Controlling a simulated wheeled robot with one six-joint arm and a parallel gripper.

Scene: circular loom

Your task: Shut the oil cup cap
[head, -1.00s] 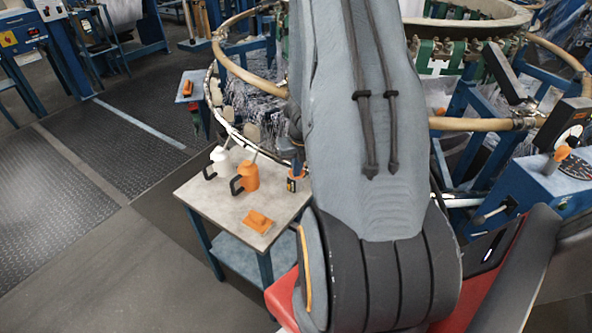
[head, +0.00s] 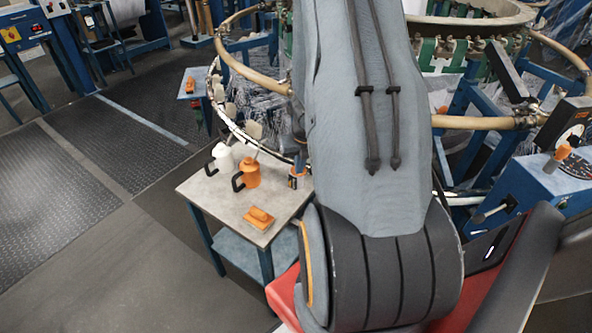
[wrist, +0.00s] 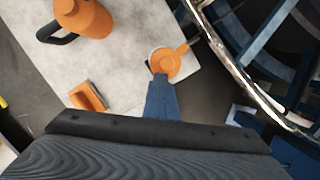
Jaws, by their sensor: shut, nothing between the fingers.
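I cannot tell whether the cap is fully seated. My gripper (wrist: 161,80) is shut and empty, its blue fingers reaching the near edge of the cap in the picture. I cannot tell whether they touch. In the head view the cup (head: 293,182) shows small beside my arm, which hides most of my gripper.
A grey table (head: 207,211) carries an orange can (head: 250,173), a white can (head: 223,157) and an orange block (head: 259,217). The loom's hoop (head: 234,127) curves close behind the cup. A blue gauge box (head: 560,185) stands at right. The floor at left is clear.

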